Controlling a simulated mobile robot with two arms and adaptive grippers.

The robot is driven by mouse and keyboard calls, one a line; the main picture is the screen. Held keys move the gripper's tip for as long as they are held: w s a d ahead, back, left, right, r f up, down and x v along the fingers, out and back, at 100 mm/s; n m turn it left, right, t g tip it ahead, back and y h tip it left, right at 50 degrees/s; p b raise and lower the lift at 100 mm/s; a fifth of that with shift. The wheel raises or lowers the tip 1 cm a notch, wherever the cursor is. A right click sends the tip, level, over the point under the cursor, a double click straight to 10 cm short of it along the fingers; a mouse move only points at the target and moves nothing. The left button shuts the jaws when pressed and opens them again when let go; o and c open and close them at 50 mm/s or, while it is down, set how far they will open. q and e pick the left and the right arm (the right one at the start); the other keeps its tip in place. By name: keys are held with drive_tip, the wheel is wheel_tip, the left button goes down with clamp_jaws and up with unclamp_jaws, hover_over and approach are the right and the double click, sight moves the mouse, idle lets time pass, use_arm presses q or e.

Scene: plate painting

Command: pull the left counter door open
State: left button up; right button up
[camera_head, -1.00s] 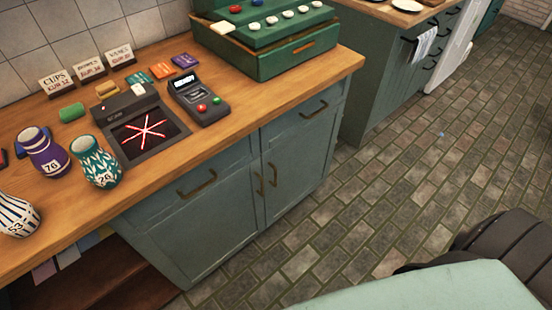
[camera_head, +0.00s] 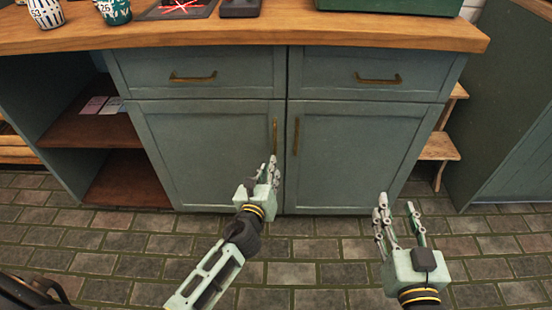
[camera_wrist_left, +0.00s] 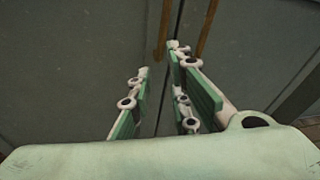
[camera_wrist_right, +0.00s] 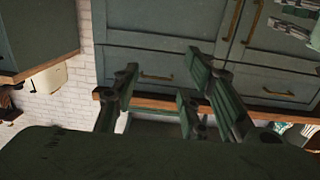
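The left counter door (camera_head: 200,150) is a grey-blue panel and is shut. Its upright brass handle (camera_head: 275,136) sits near its right edge. In the left wrist view this handle (camera_wrist_left: 165,32) appears ahead of the fingers, left of the door seam. My left gripper (camera_head: 265,170) is open and empty in front of the left door, its fingertips just below the handle in the head view. I cannot tell whether they touch it. My right gripper (camera_head: 398,205) is open and empty in front of the right door's lower part, and its spread fingers also show in the right wrist view (camera_wrist_right: 160,78).
The right door (camera_head: 360,150), with its own handle (camera_head: 296,136), is shut. Two shut drawers with brass handles (camera_head: 193,77) lie above, under the wooden countertop (camera_head: 250,32). Open shelves (camera_head: 95,130) stand left, a wooden stool (camera_head: 440,146) right. The brick floor in front is clear.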

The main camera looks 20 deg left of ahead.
sight(274, 140)
use_arm(q)
drive_tip(key=w+r+m+b, duration=0.1)
drive_tip(key=w, duration=0.1)
drive_tip(key=w+r+m+t+b, duration=0.1)
drive_tip(key=w+r, duration=0.1)
drive_tip(key=w, duration=0.1)
drive_tip(key=w+r+b, duration=0.1)
drive_tip(key=w, duration=0.2)
drive_tip(key=shift+a+r+m+t, duration=0.35)
drive_tip(key=shift+m+t, duration=0.05)
drive_tip(key=shift+w, duration=0.5)
use_arm(e)
drive_tip(key=s+r+t+y, duration=0.1)
drive_tip(key=s+r+t, duration=0.1)
drive_tip(key=r, duration=0.4)
drive_tip(key=s+r+t+y, duration=0.1)
drive_tip(key=r+t, duration=0.3)
drive_tip(key=r, duration=0.3)
drive_tip(key=shift+s+a+r, duration=0.2)
drive_tip(key=shift+s+a, duration=0.05)
drive_tip(key=shift+s, duration=0.1)
use_arm(q)
drive_tip(key=shift+c, duration=0.5)
clamp_jaws()
